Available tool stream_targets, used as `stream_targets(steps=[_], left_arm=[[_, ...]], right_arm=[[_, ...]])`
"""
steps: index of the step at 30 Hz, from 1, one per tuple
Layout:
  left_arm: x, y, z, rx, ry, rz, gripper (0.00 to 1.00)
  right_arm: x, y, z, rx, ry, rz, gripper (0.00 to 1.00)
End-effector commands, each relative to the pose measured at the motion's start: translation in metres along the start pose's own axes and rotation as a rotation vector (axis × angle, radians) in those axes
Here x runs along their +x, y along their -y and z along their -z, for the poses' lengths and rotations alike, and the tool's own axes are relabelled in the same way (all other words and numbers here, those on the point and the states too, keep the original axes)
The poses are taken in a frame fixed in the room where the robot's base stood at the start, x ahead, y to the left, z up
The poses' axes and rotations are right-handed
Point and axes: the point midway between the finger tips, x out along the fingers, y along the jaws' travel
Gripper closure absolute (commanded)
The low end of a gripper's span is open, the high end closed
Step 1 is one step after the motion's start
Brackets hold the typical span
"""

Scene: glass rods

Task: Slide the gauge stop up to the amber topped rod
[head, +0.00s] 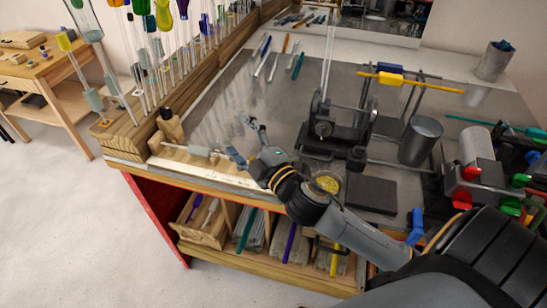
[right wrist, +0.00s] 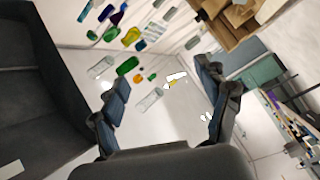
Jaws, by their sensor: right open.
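Several glass rods with coloured tops stand in a wooden rack at the back left of the head view. One at its left end has a yellow-amber top (head: 65,41) and a grey sleeve (head: 93,99) lower down. I cannot tell for certain which piece is the gauge stop. A pale bar with a grey block (head: 198,150) lies along the bench's front left edge. My right gripper (head: 240,136) is open and empty, just right of that block. In the right wrist view its fingers (right wrist: 163,76) are apart, with coloured glass pieces beyond. My left gripper is out of view.
A dark clamp stand (head: 335,130) holds a clear upright tube on the bench. The bench surface left of the stand is mostly clear.

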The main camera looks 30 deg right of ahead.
Motion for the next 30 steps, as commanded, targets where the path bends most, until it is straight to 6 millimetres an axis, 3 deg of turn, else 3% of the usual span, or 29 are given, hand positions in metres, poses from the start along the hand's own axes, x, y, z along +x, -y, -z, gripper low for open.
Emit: stream_targets(steps=[1, 3, 6, 9, 11, 14, 18, 24, 27, 30], left_arm=[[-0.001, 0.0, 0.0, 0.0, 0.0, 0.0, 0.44], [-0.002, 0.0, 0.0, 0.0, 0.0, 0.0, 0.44], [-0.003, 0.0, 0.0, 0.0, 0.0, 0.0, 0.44], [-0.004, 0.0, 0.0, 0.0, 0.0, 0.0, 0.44], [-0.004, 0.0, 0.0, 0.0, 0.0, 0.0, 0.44], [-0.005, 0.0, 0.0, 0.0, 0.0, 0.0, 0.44], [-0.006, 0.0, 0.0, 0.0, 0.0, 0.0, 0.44], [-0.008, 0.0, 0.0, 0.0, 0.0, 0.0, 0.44], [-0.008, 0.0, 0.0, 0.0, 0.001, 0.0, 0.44], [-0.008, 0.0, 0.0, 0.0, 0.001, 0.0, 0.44]], right_arm=[[0.01, -0.021, 0.024, -0.125, -0.129, -0.046, 0.25], [0.015, -0.037, 0.058, -0.296, -0.307, -0.091, 0.25], [0.012, -0.044, 0.097, -0.555, -0.549, -0.122, 0.25], [0.002, -0.036, 0.118, -0.824, -0.772, -0.106, 0.25], [-0.005, -0.027, 0.119, -0.989, -0.894, -0.072, 0.25], [-0.016, -0.011, 0.101, -1.262, -1.073, 0.031, 0.25], [-0.029, -0.004, 0.038, -1.62, -1.253, 0.278, 0.25], [-0.048, -0.038, -0.064, -1.934, -1.34, 0.707, 0.25], [-0.056, -0.056, -0.093, -1.995, -1.342, 0.854, 0.25], [-0.061, -0.065, -0.108, -2.017, -1.34, 0.928, 0.25]])
